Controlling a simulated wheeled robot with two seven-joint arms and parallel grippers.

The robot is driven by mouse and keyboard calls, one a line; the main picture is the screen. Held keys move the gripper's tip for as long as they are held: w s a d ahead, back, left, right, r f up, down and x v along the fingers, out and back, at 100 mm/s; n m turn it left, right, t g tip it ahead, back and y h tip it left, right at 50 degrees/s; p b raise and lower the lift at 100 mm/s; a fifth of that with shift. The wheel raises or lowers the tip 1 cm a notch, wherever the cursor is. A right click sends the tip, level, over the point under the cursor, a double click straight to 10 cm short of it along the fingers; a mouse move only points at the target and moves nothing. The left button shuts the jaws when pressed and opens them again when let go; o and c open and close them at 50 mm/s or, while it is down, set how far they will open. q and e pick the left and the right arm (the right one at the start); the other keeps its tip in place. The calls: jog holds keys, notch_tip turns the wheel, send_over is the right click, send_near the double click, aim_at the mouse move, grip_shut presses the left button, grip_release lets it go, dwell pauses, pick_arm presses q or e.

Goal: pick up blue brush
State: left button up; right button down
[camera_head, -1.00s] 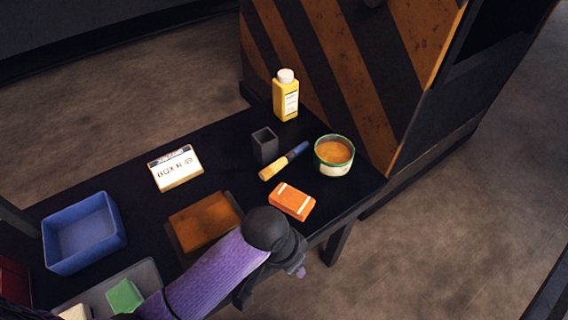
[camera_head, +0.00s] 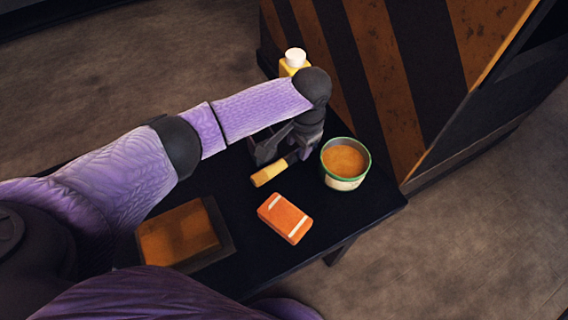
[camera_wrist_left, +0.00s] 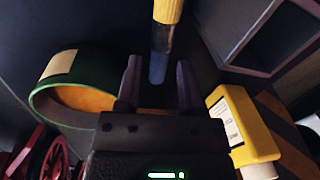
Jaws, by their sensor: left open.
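The blue brush lies on the dark table; its pale yellow end (camera_head: 268,174) shows in the head view, and its blue part is partly covered by my left gripper (camera_head: 302,152). In the left wrist view the brush (camera_wrist_left: 163,38) runs down from the top edge, and its blue end lies between the two fingers. My left gripper (camera_wrist_left: 158,85) is open, with one finger on each side of the brush and a visible gap to each. Whether the fingertips reach down to the table cannot be told. My right gripper is not in view.
A green-rimmed can (camera_head: 345,162) with orange contents stands just right of the gripper. A dark square cup (camera_wrist_left: 262,32) and a yellow bottle (camera_wrist_left: 236,122) are close on the other side.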

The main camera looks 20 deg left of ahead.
aim_at(294, 154)
pick_arm(q)
jog(key=f, duration=0.1)
jog(key=f+b, duration=0.2)
jog(key=f, duration=0.1)
jog(key=shift+s+a, duration=0.15)
jog(key=shift+a, duration=0.2)
jog(key=shift+r, duration=0.25)
jog(key=shift+c, duration=0.9)
grip_shut()
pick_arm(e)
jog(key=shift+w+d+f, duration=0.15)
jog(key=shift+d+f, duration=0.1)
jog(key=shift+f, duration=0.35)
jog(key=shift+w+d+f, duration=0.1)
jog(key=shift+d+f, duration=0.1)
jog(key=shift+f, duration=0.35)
pick_arm(q)
jog(key=shift+r, duration=0.1)
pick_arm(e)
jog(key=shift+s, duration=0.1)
